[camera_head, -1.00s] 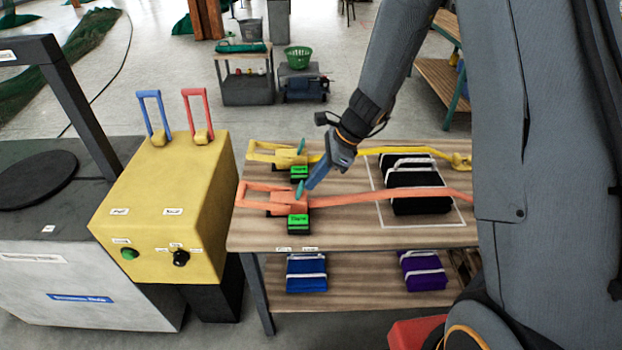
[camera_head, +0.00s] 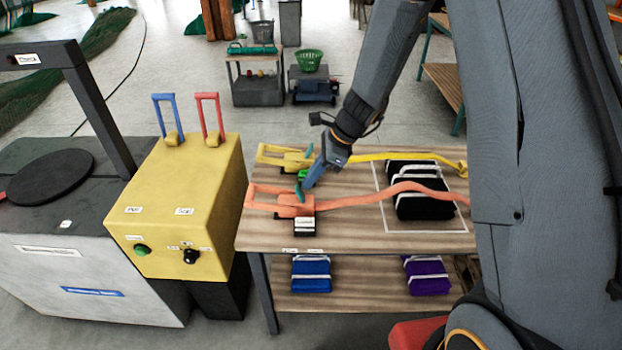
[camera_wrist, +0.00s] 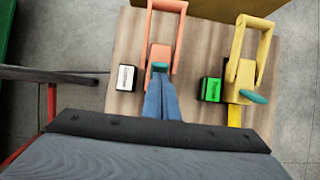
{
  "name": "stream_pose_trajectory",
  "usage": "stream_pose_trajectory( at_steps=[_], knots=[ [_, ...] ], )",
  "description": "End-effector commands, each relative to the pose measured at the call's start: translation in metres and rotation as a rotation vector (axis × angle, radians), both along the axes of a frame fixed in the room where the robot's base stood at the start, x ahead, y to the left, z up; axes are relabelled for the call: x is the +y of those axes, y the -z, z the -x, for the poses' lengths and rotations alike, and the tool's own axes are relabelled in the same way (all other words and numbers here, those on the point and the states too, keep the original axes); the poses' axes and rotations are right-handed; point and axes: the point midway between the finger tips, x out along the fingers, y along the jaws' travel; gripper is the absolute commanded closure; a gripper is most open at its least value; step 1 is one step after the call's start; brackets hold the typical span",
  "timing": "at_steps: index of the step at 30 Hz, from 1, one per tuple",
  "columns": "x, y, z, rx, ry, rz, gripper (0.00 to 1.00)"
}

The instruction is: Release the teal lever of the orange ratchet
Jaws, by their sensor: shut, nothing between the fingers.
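The orange ratchet (camera_head: 292,207) lies at the left front of the wooden table. Its teal lever (camera_head: 299,191) stands at the blue fingertips of my gripper (camera_head: 308,185). In the wrist view, the orange ratchet (camera_wrist: 160,50) is straight ahead, and the teal lever (camera_wrist: 159,67) shows just past my shut fingers (camera_wrist: 160,80), touching or nearly so. My gripper holds nothing. The small indicator box (camera_head: 304,225) beside the orange ratchet is white. The orange strap (camera_head: 360,199) runs right in a slack, wavy line over a black bundle (camera_head: 424,206).
Behind lies a yellow ratchet (camera_head: 285,155) with a taut-looking yellow strap; its indicator (camera_wrist: 211,90) is green and its teal lever (camera_wrist: 254,97) is close to the right. A yellow control box (camera_head: 180,215) with blue and red handles stands left of the table (camera_head: 350,236).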

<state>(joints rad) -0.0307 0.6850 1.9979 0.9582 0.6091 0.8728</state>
Motion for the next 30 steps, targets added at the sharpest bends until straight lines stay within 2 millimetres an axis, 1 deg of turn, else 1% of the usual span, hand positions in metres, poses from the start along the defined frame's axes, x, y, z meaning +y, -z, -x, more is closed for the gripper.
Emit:
stream_pose_trajectory(
  at_steps=[1,6,16,20,23,26,27,30],
  knots=[
    [0.0,-0.004,0.0,0.0,0.0,0.0,1.0],
    [0.0,-0.01,0.0,0.0,0.0,0.0,1.0],
    [0.0,-0.01,0.0,0.0,0.0,0.0,1.0],
    [-0.006,-0.013,0.001,0.0,0.0,0.0,1.0],
    [-0.017,-0.019,0.002,0.0,-0.001,0.001,1.0],
    [-0.033,-0.028,0.004,0.0,-0.002,0.0,1.0],
    [-0.035,-0.033,0.003,-0.003,-0.006,-0.001,1.0],
    [-0.03,-0.049,0.002,-0.006,-0.009,0.001,1.0]
  ],
)
